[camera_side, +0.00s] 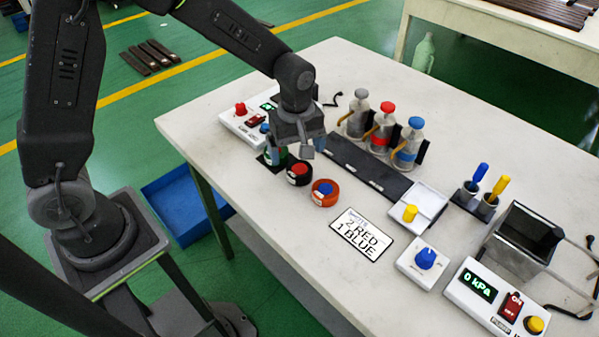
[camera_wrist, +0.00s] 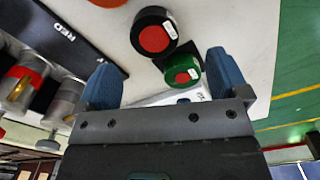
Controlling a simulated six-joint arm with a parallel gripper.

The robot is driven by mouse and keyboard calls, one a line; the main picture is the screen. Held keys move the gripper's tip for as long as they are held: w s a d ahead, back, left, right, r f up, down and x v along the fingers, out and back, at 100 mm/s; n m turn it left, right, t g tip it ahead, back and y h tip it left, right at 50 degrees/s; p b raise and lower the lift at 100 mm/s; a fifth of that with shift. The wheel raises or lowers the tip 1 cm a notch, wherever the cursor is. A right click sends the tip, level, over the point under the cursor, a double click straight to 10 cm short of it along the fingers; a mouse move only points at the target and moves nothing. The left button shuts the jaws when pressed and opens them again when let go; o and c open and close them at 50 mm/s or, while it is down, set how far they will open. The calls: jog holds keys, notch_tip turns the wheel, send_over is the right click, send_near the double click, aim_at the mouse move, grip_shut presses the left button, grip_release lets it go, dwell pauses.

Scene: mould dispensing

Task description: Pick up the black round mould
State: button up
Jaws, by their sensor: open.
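The black round mould (camera_side: 299,175) has a red centre and sits on the white table, between the green and orange moulds. In the wrist view the black mould (camera_wrist: 171,24) lies ahead of the fingertips, with a small white label on its rim. My gripper (camera_side: 293,151) is open and empty, above and just behind the black mould, near the green one. In the wrist view my gripper (camera_wrist: 161,62) shows two blue-grey fingers wide apart. The green mould (camera_wrist: 182,70) shows between them, and one finger partly hides it in the side view.
An orange mould (camera_side: 325,193) with a blue centre stands in front. A dark rack strip (camera_side: 365,170) and several capped bottles (camera_side: 382,128) stand to the right. A sign (camera_side: 362,234) reads 2 RED, 1 BLUE. A control box (camera_side: 242,124) stands behind the gripper.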

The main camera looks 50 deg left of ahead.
aim_at(300, 174)
jog(key=shift+w+d+f, duration=0.1)
jog(key=shift+w+f, duration=0.1)
jog(key=shift+f, duration=1.55)
jog(key=shift+w+f, duration=0.15)
jog(key=shift+f, duration=1.55)
jog(key=shift+c, duration=0.2)
jog(key=c, duration=1)
jog(key=shift+c, duration=0.2)
jog(key=shift+r, duration=0.1)
